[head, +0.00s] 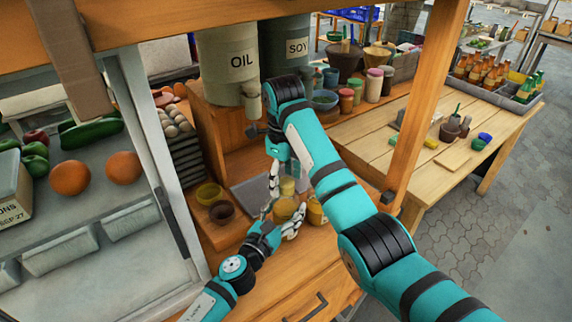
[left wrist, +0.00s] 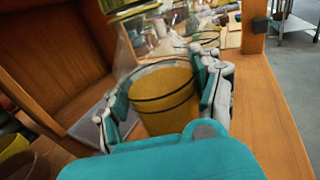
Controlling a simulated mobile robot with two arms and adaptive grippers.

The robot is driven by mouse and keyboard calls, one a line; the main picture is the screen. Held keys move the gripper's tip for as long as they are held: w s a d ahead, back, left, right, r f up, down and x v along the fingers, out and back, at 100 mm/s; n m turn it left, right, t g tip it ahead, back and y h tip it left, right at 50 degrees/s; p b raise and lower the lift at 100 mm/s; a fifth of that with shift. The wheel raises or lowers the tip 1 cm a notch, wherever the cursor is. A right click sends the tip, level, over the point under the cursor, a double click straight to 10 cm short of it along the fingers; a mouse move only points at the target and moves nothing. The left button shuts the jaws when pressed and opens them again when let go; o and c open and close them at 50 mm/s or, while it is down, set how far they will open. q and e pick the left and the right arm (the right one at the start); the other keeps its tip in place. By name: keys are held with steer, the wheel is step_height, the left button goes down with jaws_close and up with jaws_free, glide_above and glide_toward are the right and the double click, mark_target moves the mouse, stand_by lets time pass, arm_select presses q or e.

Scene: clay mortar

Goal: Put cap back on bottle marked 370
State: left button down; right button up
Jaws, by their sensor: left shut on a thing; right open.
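A clear bottle with yellow contents (head: 285,208) stands on the wooden counter. Its neck (head: 287,185) shows above the contents. My left gripper (head: 281,220) is shut around its body from the front. In the left wrist view the fingers of the left gripper (left wrist: 165,105) flank the bottle's yellow, dark-banded body (left wrist: 165,98). My right gripper (head: 287,175) is open above the bottle, with its fingers pointing down near the neck.
Another yellow-orange bottle (head: 316,211) stands just right of it, partly behind my right arm. The oil container (head: 229,65) and soy container (head: 286,45) stand above. A wooden post (head: 425,110) rises at right.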

steer(key=r+n, duration=0.1)
steer(key=n, duration=0.2)
steer(key=a+r+n, duration=0.1)
steer(key=n, duration=0.4)
steer(key=shift+w+a+r+n+t, duration=0.2)
steer(key=shift+w+r+n+t, duration=0.1)
steer(key=shift+w+r+n, duration=0.1)
steer(key=r+n, duration=0.1)
steer(key=n, duration=0.8)
steer(key=r+n, duration=0.1)
steer(key=n, duration=0.8)
steer(key=r+n, duration=0.1)
steer(key=n, duration=0.8)
steer(key=shift+s+r+n, duration=0.2)
steer(key=shift+r+n, duration=0.15)
steer(key=shift+n, duration=0.05)
steer(key=n, duration=0.2)
steer(key=d+n, duration=0.1)
steer(key=n, duration=0.1)
steer(key=shift+s+r+n, duration=0.1)
steer(key=shift+r+n, duration=0.05)
steer(key=shift+n, duration=0.15)
steer(key=n, duration=0.2)
steer(key=n+g, duration=0.1)
steer(key=n, duration=0.1)
steer(key=shift+s+d, duration=0.15)
steer(key=shift+d, duration=0.25)
